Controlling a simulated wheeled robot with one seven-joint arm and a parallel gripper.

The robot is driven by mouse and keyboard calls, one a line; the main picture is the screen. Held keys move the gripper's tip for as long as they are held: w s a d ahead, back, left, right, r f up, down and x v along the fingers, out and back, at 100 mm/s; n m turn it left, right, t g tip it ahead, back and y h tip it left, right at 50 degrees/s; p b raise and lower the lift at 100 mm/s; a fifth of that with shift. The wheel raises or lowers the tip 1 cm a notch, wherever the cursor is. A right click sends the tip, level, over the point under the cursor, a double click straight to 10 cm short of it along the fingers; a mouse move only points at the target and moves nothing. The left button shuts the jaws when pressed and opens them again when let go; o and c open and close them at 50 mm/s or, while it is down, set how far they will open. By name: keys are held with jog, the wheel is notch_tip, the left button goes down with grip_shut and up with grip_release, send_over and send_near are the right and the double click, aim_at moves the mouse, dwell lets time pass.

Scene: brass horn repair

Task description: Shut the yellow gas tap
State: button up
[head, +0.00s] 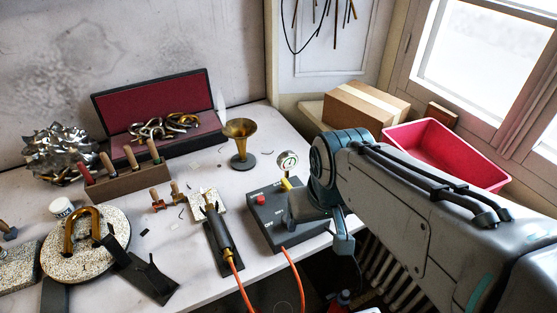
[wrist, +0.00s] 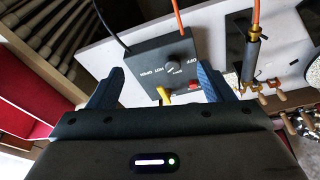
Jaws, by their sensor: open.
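The yellow gas tap (head: 286,184) is a small lever on the dark control box (head: 270,224), beside the gauge. It also shows in the wrist view (wrist: 164,94), slanted near the box's edge, between my fingers as seen from there. I cannot tell from its angle whether it is open or shut. My gripper (wrist: 160,67) is open, with a blue finger on each side of the tap in the picture and nothing between them in its grasp. The fingers look apart from the tap. In the head view my wrist hides the right part of the box.
A red button (head: 261,199), a round dial (wrist: 178,67) and a gauge (head: 287,162) are close to the tap. An orange hose (head: 291,266) leaves the box. A torch (head: 217,232) lies left of it and a brass horn bell (head: 240,140) stands behind. A red bin (head: 440,150) is right.

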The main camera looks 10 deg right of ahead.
jog(key=shift+s, duration=0.25)
